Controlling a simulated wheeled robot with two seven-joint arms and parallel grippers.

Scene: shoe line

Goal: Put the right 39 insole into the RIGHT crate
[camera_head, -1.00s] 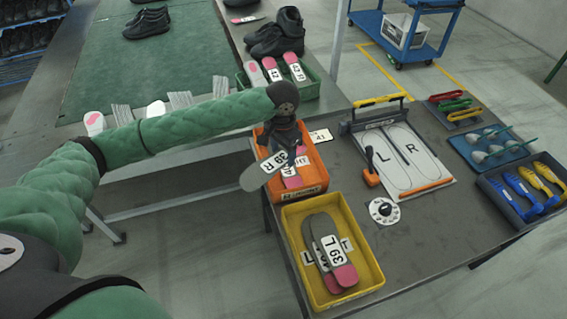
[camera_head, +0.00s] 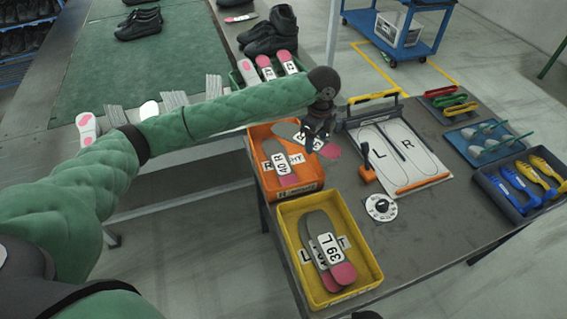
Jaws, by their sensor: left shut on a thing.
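My left gripper (camera_head: 316,132) points down, shut on an insole with a grey toe end (camera_head: 285,129) and a pink heel (camera_head: 331,151). Its white label is partly hidden by the fingers; it reads 39 R in the earlier frame. The insole is held near the upper right corner of the orange RIGHT crate (camera_head: 318,184), its toe end over the crate and its pink heel over the table beside it. Inside that crate lies another insole labelled 40 R (camera_head: 281,165). My right gripper is not in view.
The yellow LEFT crate (camera_head: 288,250) in front holds insoles, the top one labelled 39 L (camera_head: 330,250). Right of my gripper are the L/R board (camera_head: 400,150), a round dial (camera_head: 380,207) and trays of tools. A green crate (camera_head: 306,88) with insoles stands behind.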

